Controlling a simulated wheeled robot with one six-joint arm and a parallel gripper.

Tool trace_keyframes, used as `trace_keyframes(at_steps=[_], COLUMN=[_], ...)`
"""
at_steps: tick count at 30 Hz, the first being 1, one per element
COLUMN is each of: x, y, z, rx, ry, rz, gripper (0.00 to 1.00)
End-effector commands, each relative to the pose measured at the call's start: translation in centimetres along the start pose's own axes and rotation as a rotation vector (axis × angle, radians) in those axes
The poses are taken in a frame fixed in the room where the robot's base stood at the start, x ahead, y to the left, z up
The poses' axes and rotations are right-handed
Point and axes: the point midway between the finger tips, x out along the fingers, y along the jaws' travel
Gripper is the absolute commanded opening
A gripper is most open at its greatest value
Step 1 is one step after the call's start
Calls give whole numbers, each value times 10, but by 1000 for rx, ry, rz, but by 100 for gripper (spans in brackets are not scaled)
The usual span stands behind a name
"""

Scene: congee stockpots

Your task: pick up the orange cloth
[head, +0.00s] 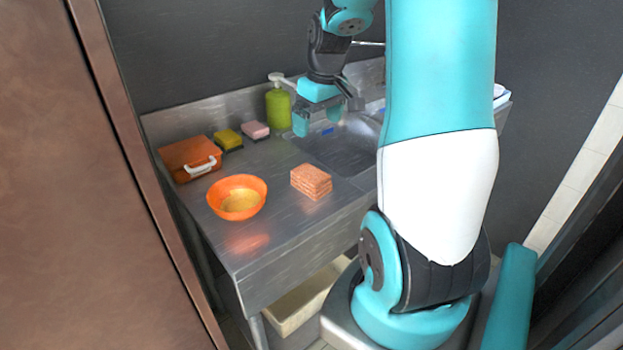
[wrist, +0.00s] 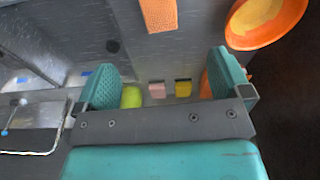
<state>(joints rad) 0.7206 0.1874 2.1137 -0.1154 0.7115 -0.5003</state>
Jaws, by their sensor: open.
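The orange cloth (head: 311,181) lies folded in a small stack on the steel counter, just left of the sink basin and right of the orange bowl. In the wrist view the cloth (wrist: 159,14) shows at the top edge, partly cut off, beyond the fingertips. My gripper (head: 318,122) is above the counter near the sink's back left, behind the cloth and apart from it. In the wrist view its two teal fingers (wrist: 160,78) stand wide apart with nothing between them touching.
An orange bowl (head: 239,198) with yellowish contents stands left of the cloth. Behind are an orange box with a white handle (head: 190,158), a yellow sponge (head: 228,139), a pink sponge (head: 255,130) and a green pump bottle (head: 278,107). The sink basin (head: 345,150) is to the right.

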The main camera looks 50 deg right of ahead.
Motion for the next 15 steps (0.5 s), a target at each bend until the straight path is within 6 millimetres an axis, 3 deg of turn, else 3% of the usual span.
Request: trace_keyframes(at_steps=[3,15], x=[13,99], y=[11,10], z=[3,4], rx=[16,16], ry=[-7,-9], rz=[5,4], gripper=[96,96])
